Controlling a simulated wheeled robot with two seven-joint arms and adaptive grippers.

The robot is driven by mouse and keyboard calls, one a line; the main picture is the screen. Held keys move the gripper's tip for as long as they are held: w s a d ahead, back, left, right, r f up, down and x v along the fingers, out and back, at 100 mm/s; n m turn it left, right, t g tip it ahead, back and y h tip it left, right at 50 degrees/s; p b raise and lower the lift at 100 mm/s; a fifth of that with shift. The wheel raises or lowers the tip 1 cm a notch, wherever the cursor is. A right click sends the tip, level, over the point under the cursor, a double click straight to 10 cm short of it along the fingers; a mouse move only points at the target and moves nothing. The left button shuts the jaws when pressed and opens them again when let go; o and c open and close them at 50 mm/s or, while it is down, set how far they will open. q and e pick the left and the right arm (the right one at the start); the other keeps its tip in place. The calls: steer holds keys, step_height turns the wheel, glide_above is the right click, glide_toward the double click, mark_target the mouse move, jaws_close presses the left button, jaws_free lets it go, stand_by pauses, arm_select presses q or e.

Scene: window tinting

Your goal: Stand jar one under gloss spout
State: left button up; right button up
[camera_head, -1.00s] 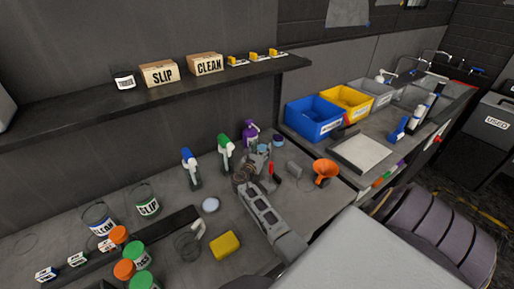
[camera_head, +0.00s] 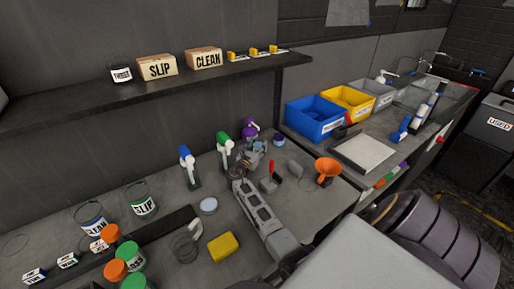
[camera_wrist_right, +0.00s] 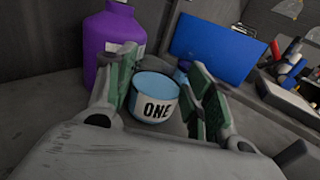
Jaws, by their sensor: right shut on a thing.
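Jar one (camera_wrist_right: 156,98), a small pale-blue jar with a white label reading ONE, stands upright between the fingers of my right gripper (camera_wrist_right: 164,102) in the right wrist view. The right gripper is shut on it. In the head view my right gripper (camera_head: 254,151) is at the back of the bench, beside the purple bottle (camera_head: 249,131), and largely hides the jar. The purple bottle also stands behind the jar in the right wrist view (camera_wrist_right: 112,47). I cannot pick out the gloss spout in either view. My left gripper is not in view.
A second small jar (camera_head: 279,140) stands just right of the gripper. Spray bottles (camera_head: 188,167) stand to its left, and an orange funnel (camera_head: 326,170) and red-handled tool (camera_head: 271,180) to its right. A yellow sponge (camera_head: 222,246) and lidded containers (camera_head: 130,256) lie nearer the front.

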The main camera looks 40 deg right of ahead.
mark_target(256, 146)
steer(key=shift+f, duration=0.2)
steer(key=o, duration=1.1)
steer(key=shift+c, duration=0.2)
steer(key=shift+r, duration=0.1)
steer(key=shift+r, duration=0.15)
steer(key=shift+s+a, duration=0.2)
steer(key=shift+a, duration=0.25)
steer(key=p+v, duration=0.2)
steer(key=v, duration=0.3)
steer(key=shift+a+p, duration=0.15)
steer(key=shift+p, duration=0.25)
steer(key=shift+s+a, duration=0.35)
steer(key=shift+a, duration=0.2)
